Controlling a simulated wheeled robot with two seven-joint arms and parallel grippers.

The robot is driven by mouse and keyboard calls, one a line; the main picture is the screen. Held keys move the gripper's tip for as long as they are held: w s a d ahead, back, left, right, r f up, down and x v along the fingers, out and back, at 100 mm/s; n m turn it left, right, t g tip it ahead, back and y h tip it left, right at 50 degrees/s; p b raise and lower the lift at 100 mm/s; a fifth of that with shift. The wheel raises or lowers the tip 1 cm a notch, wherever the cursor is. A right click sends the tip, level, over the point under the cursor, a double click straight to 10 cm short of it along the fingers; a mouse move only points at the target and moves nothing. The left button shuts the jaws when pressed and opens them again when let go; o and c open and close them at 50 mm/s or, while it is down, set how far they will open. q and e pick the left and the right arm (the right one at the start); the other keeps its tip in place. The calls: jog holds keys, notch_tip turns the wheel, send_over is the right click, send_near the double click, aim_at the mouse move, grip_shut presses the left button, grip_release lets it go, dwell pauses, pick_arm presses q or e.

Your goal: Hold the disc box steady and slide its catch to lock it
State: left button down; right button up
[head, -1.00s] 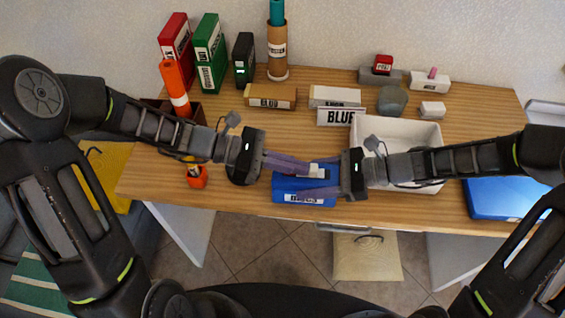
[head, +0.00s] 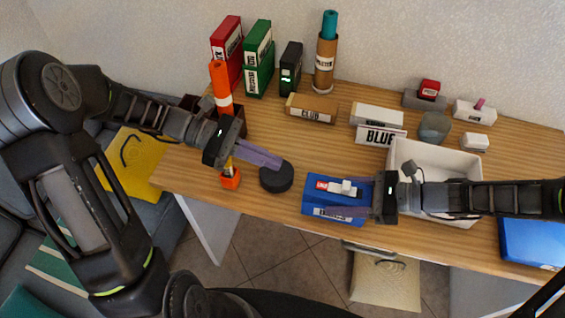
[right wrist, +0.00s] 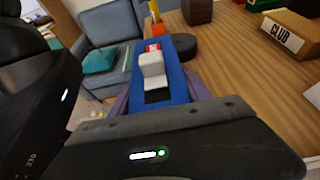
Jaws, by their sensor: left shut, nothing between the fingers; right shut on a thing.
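The blue disc box (head: 317,205) lies near the table's front edge. Its white catch (head: 347,188) sits on top, with a small red patch showing to its left. In the right wrist view the white catch (right wrist: 152,68) stands on the blue box (right wrist: 177,82), with red beyond it and a dark strip on the near side. My right gripper (head: 354,199) is shut on the box from its right end, one finger along each side. My left gripper (head: 280,163) is shut and empty, up and left of the box, apart from it.
A dark round disc (head: 276,179) lies left of the box, below my left fingers. An orange holder (head: 230,180) stands further left. A white tray (head: 400,160) is behind my right gripper. A white BLUE sign (head: 380,136) and a CLUB box (head: 312,108) stand behind.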

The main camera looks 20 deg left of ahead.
dwell(0.3)
jog(key=o, duration=1.7)
jog(key=shift+d, duration=0.15)
jog(key=v, duration=1.1)
jog(key=shift+d+r, duration=0.15)
jog(key=shift+d, duration=0.25)
